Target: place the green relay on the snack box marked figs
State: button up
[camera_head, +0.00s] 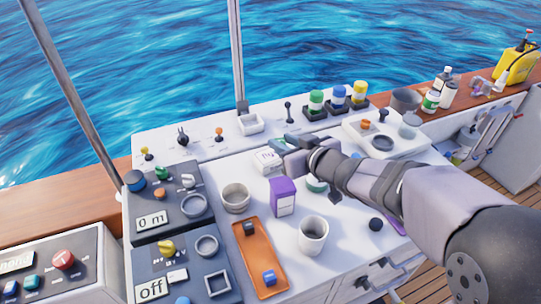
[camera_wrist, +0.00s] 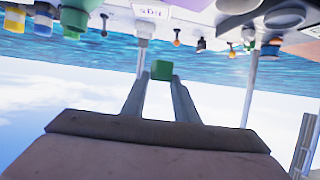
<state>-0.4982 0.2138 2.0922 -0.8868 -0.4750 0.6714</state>
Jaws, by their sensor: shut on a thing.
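My gripper (camera_head: 288,143) reaches in from the right and is shut on the green relay (camera_head: 277,141). In the wrist view, which is upside down, the small green relay (camera_wrist: 161,70) sits between the fingertips (camera_wrist: 160,80). The white snack box marked figs (camera_head: 267,161) stands on the white console top, just below and left of the relay in the head view. The wrist view shows its inverted label (camera_wrist: 149,11) with a gap in the picture between it and the relay. The relay looks held above the box's level; the exact height cannot be told.
A purple box (camera_head: 283,198) stands close in front of the figs box. Cups (camera_head: 235,198) (camera_head: 313,236) and an orange tray (camera_head: 268,283) are nearer. Switches and levers (camera_head: 219,134) line the back ledge.

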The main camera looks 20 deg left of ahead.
jog(key=shift+m+t+h, duration=0.4)
jog(key=shift+m+h, duration=0.1)
jog(key=shift+m, duration=0.1)
jog(key=f, duration=0.1)
jog(key=d+f, duration=0.1)
jog(key=f, duration=0.1)
jog(key=d+f, duration=0.1)
jog(key=shift+w+f, duration=0.25)
jog(key=shift+d+f+t, duration=0.2)
jog(key=shift+f+t, duration=0.1)
jog(key=shift+f, duration=0.1)
jog(key=p, duration=0.3)
send_over(272, 158)
jog(key=s+d, duration=0.3)
notch_tip(272, 158, down, 5)
jog(key=shift+w+a+f, duration=0.1)
jog(key=shift+f, duration=0.05)
jog(key=shift+w+a+f, duration=0.25)
jog(key=shift+w+a, duration=0.15)
jog(key=shift+w, duration=0.05)
grip_shut()
jog(key=shift+w+a+f+p, duration=0.55)
jog(key=shift+w+a+f, duration=0.35)
jog(key=shift+w+f, duration=0.15)
jog(key=shift+s, duration=0.1)
jog(key=shift+f, duration=0.15)
